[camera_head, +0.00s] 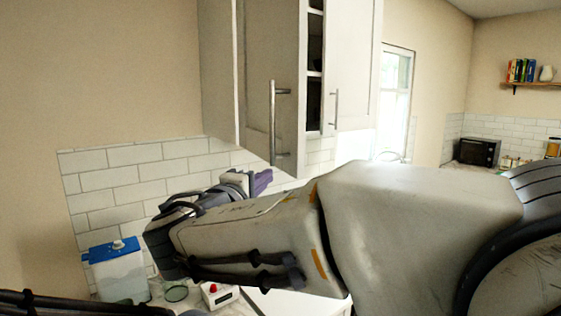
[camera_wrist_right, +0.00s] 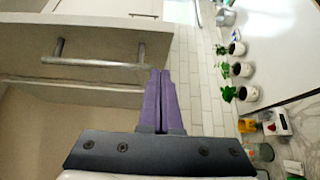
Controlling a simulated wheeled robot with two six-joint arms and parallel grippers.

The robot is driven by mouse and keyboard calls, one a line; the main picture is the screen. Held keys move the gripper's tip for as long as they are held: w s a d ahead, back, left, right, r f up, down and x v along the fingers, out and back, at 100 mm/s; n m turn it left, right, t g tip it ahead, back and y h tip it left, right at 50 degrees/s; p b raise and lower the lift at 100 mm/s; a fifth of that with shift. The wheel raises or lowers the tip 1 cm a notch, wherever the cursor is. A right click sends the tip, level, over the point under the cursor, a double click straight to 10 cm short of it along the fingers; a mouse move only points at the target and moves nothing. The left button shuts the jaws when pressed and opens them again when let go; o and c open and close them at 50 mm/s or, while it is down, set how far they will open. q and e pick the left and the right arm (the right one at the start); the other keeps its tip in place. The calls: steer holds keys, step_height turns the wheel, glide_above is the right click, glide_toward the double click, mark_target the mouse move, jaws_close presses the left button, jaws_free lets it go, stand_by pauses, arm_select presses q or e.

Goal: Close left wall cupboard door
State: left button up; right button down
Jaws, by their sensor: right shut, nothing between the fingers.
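The wall cupboard's left door (camera_head: 256,75) is a pale panel with a vertical bar handle (camera_head: 274,120). A dark gap with shelves (camera_head: 314,70) shows between it and the right door (camera_head: 352,65), so the cupboard is not fully shut. My right gripper (camera_head: 264,180) has purple fingers, shut and empty, just below the left door's lower edge. In the right wrist view, the fingers (camera_wrist_right: 160,75) are together beside a pale door panel (camera_wrist_right: 100,40) with a bar handle (camera_wrist_right: 95,61). I cannot tell whether they touch it. My left gripper is out of view.
My right arm hides much of the counter. Below stand a blue-lidded container (camera_head: 115,268), a glass (camera_head: 175,292) and a white device with a red knob (camera_head: 218,294). Several potted plants (camera_wrist_right: 237,48) show in the right wrist view. A tiled wall (camera_head: 130,180) lies behind.

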mark_target(291, 170)
steer(key=d, duration=0.1)
steer(key=w+d+p, duration=0.1)
steer(key=d+p, duration=0.1)
steer(key=shift+w+d+r, duration=0.15)
steer(key=shift+w, duration=0.25)
steer(key=shift+w+d+f, duration=0.15)
steer(key=shift+d+f, duration=0.05)
steer(key=shift+d, duration=0.05)
